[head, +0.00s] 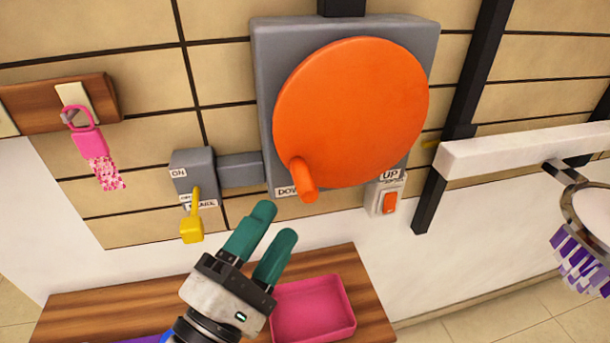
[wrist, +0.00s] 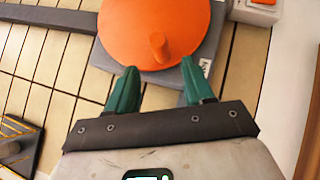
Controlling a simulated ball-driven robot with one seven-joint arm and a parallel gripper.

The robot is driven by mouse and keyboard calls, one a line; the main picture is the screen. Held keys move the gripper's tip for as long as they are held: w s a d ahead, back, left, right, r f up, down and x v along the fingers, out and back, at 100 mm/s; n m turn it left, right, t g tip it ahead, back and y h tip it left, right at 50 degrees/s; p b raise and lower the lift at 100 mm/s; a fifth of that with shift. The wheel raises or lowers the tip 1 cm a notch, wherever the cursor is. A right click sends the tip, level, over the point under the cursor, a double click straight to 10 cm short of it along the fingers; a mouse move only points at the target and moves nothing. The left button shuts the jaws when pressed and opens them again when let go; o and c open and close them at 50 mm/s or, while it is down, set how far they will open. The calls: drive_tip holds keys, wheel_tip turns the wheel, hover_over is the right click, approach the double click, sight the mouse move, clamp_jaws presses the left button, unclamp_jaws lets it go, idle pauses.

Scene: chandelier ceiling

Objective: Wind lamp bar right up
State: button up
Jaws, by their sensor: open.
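A large orange crank wheel (head: 352,110) is mounted on a grey wall box (head: 268,60). Its peg handle (head: 304,182) sticks out at the lower left of the wheel, next to a partly hidden label beginning "DO". A label reading "UP" (head: 390,175) is at the box's lower right. My gripper (head: 277,226) is open and empty, below and left of the handle in the head view. In the wrist view the handle (wrist: 160,45) is ahead, between the lines of the two green fingers (wrist: 158,85), and not touched by them. The white lamp bar (head: 500,150) is at the right.
A grey switch box marked "ON" (head: 190,168) with a yellow lever (head: 192,222) is left of the wheel. An orange switch (head: 390,203) is under "UP". A pink tray (head: 312,310) lies on a wooden table (head: 355,275) below. A pink padlock (head: 87,138) hangs at the left.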

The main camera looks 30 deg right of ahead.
sight(303, 184)
drive_tip(key=p+x, duration=0.1)
drive_tip(key=x, duration=0.7)
drive_tip(key=shift+w+d+p, duration=0.15)
drive_tip(key=shift+d+p, duration=0.15)
drive_tip(key=shift+p, duration=0.1)
drive_tip(key=shift+c, duration=0.2)
clamp_jaws()
